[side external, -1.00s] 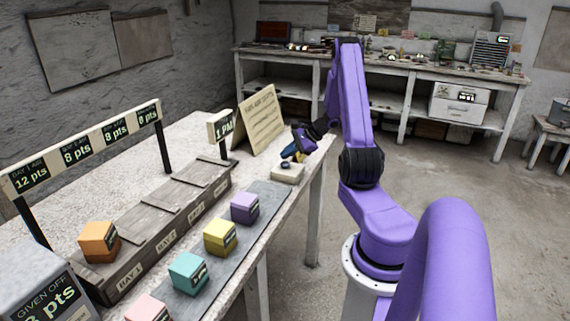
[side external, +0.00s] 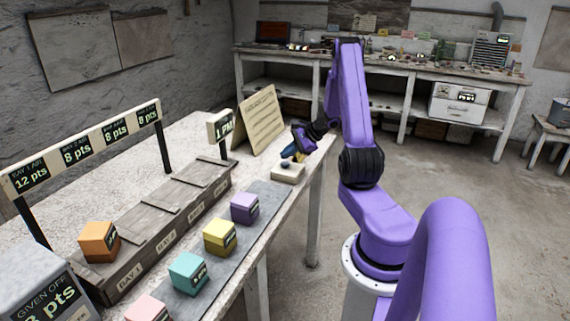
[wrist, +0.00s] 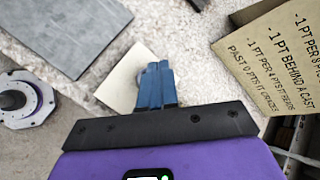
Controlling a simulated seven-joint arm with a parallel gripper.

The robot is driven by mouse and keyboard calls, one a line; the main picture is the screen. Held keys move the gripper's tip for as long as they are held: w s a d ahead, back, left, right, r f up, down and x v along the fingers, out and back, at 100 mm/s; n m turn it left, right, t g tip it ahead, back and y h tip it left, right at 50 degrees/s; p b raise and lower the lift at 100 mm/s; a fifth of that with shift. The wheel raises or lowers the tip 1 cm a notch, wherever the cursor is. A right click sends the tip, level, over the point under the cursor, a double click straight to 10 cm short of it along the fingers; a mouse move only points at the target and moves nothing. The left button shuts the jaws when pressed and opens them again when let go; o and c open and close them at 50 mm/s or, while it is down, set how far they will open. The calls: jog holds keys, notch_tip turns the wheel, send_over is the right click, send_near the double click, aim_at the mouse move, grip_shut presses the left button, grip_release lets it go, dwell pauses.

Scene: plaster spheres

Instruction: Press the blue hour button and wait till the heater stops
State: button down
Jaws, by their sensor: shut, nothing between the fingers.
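A small dark blue-grey button (side external: 285,164) sits on a cream base plate (side external: 289,176) near the table's right edge. My gripper (side external: 287,156) is shut and empty, its blue fingers pointing down just above the button; I cannot tell whether they touch it. In the wrist view the closed fingers (wrist: 154,84) cover the button, and only part of the cream plate (wrist: 117,84) shows. I cannot tell which thing is the heater. A wooden bench with labelled bays (side external: 160,228) carries an orange cube (side external: 97,238) at its near end.
Purple (side external: 244,207), yellow (side external: 220,236), teal (side external: 188,271) and pink (side external: 147,309) cubes stand on a grey strip. A written board (side external: 258,121) leans behind the button.

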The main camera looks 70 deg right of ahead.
aim_at(287, 163)
jog(key=shift+f, duration=0.1)
dwell(0.7)
jog(key=shift+f, duration=0.3)
jog(key=shift+f, duration=0.55)
dwell(0.9)
jog(key=shift+r, duration=0.15)
dwell(0.3)
jog(key=shift+r, duration=0.8)
jog(key=shift+r, duration=2.5)
